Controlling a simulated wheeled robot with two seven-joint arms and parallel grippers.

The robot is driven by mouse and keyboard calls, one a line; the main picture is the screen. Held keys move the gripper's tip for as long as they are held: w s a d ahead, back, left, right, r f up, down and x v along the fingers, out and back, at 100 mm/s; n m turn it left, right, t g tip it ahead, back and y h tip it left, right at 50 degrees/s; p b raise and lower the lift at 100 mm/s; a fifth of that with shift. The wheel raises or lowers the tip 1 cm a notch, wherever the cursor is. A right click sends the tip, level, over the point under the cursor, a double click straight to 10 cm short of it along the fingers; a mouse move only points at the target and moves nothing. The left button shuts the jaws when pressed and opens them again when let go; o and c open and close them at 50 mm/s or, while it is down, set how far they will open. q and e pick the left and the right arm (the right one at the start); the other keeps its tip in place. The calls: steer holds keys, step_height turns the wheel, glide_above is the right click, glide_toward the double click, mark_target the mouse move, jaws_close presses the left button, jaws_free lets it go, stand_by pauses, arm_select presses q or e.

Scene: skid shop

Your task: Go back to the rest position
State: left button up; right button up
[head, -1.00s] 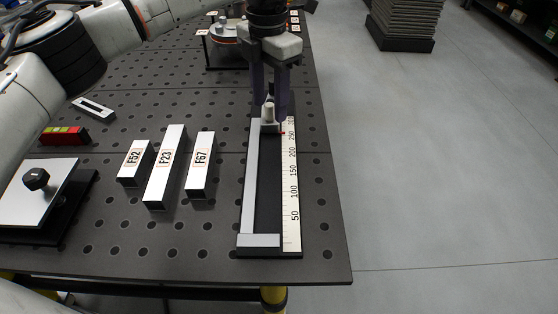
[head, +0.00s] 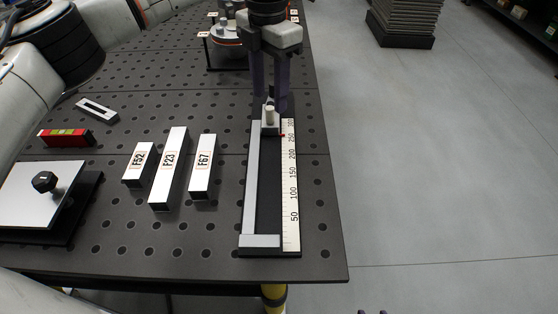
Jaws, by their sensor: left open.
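My left gripper (head: 270,98) points down over the far end of the measuring fixture, its two dark fingers spread. The measuring fixture (head: 262,241) lies at the table's right side, with a white scale (head: 291,215) along its right edge. A slider with a light knob (head: 269,116) sits at its far end, near the 300 mark. The fingertips are close above or beside the knob; I cannot tell whether they touch it. My right gripper is not clearly seen; only two small dark tips show at the bottom edge.
Three labelled bars, F52 (head: 139,164), F23 (head: 169,168) and F67 (head: 202,167), lie on the perforated table (head: 190,235). A plate with a black knob (head: 45,182), a red level (head: 66,138) and a slotted piece (head: 97,110) are at left. Open floor (head: 440,190) is at right.

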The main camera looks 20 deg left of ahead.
arm_select(q)
steer(key=shift+r+p, duration=1.3)
steer(key=shift+r, duration=0.65)
steer(key=shift+f, duration=0.1)
